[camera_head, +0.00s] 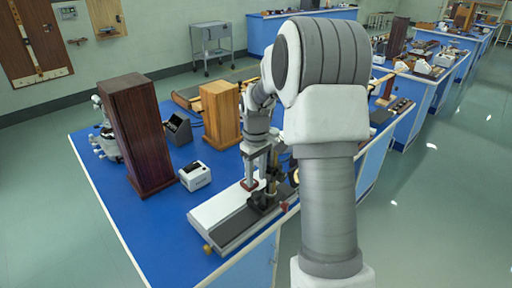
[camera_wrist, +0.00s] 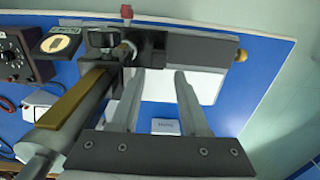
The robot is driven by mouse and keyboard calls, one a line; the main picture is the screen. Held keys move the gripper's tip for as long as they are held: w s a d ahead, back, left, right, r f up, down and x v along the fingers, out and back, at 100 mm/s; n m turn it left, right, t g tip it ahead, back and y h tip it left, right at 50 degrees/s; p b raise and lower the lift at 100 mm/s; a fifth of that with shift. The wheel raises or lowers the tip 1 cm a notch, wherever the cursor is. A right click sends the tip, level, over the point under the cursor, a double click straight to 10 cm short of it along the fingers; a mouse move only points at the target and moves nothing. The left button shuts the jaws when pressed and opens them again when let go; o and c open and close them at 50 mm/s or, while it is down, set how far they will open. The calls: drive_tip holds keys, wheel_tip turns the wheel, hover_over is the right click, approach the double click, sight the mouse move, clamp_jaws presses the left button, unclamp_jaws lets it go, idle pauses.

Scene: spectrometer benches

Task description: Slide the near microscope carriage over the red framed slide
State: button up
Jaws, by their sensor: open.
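The near microscope carriage (camera_head: 264,198) is a dark block with an upright brass column, on a dark rail with a white plate beside it, at the table's near edge. In the wrist view its black body (camera_wrist: 104,40) and slanting brass tube (camera_wrist: 75,98) are left of the fingers. My gripper (camera_head: 255,180) hangs just beside the column; in the wrist view my gripper (camera_wrist: 160,76) is open, with nothing between its fingers. The fingers partly hide the carriage.
A tall dark wooden box (camera_head: 138,135), a lighter wooden box (camera_head: 220,113) and a small white device (camera_head: 195,176) stand behind on the blue table (camera_head: 110,205). A dark meter box (camera_wrist: 18,52) is at upper left in the wrist view. Floor left of the table is clear.

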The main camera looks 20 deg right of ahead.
wheel_tip(320, 180, up, 11)
drive_tip(key=shift+r+p, duration=0.15)
drive_tip(key=shift+p, duration=0.25)
drive_tip(key=s+a+r+m+t, duration=0.2)
drive_tip(key=s+a+r, duration=0.6)
drive_tip(key=s, duration=0.3)
drive_tip(key=s+a+f+m+t, duration=0.1)
drive_tip(key=s+a, duration=0.1)
drive_tip(key=s, duration=0.4)
drive_tip(key=s+a+f+t, duration=0.1)
drive_tip(key=s+a+t, duration=0.1)
drive_tip(key=s, duration=0.5)
drive_tip(key=shift+s+a+m+t, duration=0.3)
drive_tip(key=shift+a+m, duration=0.1)
drive_tip(key=shift+a, duration=0.05)
